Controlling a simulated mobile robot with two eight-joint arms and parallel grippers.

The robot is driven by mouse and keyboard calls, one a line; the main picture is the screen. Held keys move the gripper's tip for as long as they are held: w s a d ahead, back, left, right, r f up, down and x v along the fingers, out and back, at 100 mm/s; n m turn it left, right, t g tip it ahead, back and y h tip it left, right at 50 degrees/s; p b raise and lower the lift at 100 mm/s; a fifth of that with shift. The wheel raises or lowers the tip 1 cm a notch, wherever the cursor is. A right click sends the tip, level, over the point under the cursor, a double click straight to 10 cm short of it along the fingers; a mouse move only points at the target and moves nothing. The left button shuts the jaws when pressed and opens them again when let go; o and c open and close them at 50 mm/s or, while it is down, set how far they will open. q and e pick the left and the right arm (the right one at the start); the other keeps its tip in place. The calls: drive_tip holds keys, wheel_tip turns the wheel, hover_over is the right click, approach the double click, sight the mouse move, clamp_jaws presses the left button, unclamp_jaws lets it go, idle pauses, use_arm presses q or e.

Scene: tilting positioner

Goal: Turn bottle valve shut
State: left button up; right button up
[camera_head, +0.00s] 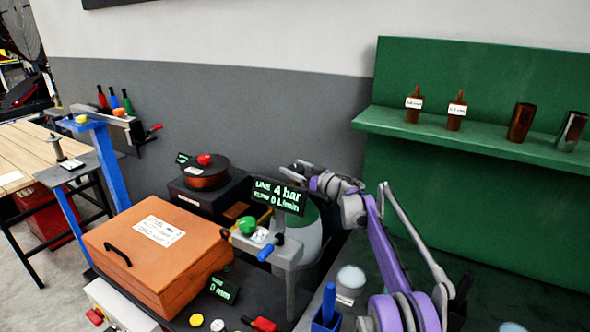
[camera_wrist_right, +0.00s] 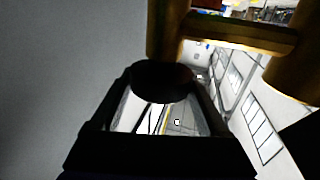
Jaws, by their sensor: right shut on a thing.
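The gas bottle (camera_head: 309,237), grey with a green shoulder, stands behind the bench's front fixtures in the head view. Its valve is hidden there by a display (camera_head: 279,195) reading "4 bar" and "0 L/min". My right gripper (camera_head: 297,172) is above the bottle, partly behind that display. In the right wrist view a dark round knob (camera_wrist_right: 163,82) sits between the fingers of my right gripper (camera_wrist_right: 163,90), which is shut on it. A brass valve body (camera_wrist_right: 240,35) extends beyond the knob. My left gripper is not in view.
An orange box (camera_head: 150,255) stands at front left. A grey post fixture (camera_head: 285,252) with a green knob and blue handle is close in front of the bottle. A turntable (camera_head: 206,175) is behind the box.

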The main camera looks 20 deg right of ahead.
drive_tip(key=shift+f+m+t+h+b, duration=0.15)
drive_tip(key=shift+m+t+h+b, duration=0.25)
drive_tip(key=shift+m+h+b, duration=0.45)
drive_tip(key=shift+a+m+h, duration=0.1)
drive_tip(key=shift+m+h, duration=0.25)
drive_tip(key=shift+h, duration=0.6)
drive_tip(key=shift+r+m+t+h, duration=0.25)
drive_tip(key=shift+m+t+h, duration=0.15)
drive_tip(key=shift+m+h, duration=0.5)
drive_tip(key=shift+d+f+h, duration=0.1)
drive_tip(key=shift+d+h, duration=0.1)
drive_tip(key=shift+h, duration=0.4)
drive_tip(key=o, duration=1.2)
drive_tip(key=shift+o, duration=0.2)
